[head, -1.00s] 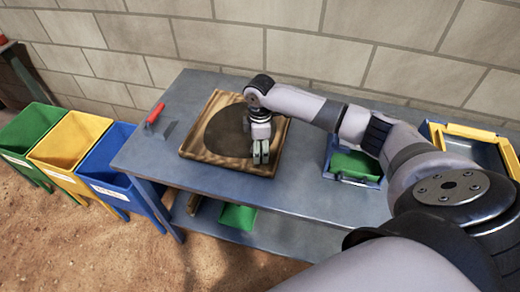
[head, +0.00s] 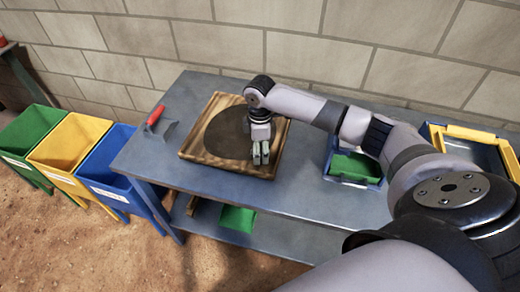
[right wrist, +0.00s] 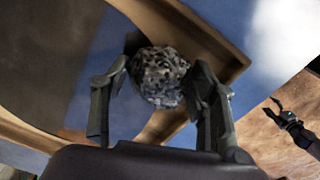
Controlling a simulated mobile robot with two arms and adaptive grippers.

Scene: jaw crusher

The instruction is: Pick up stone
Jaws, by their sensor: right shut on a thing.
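The stone (right wrist: 160,76) is a rough, speckled grey lump in the right wrist view. My right gripper (right wrist: 158,88) is shut on it, with one finger on each side. In the head view my right gripper (head: 260,153) points down over the front right part of the wooden tray (head: 215,158), and the stone is hidden or too small to tell there. I cannot tell whether the stone still touches the tray. My left gripper does not show in the head view; a dark gripper-like part shows at the right edge of the wrist view, but I cannot tell what it is.
The tray, with a dark round patch, sits on a blue-grey table (head: 300,195). A bin with green inside (head: 355,166) and a yellow-edged tray (head: 470,133) stand right. Green, yellow and blue bins (head: 110,165) stand left.

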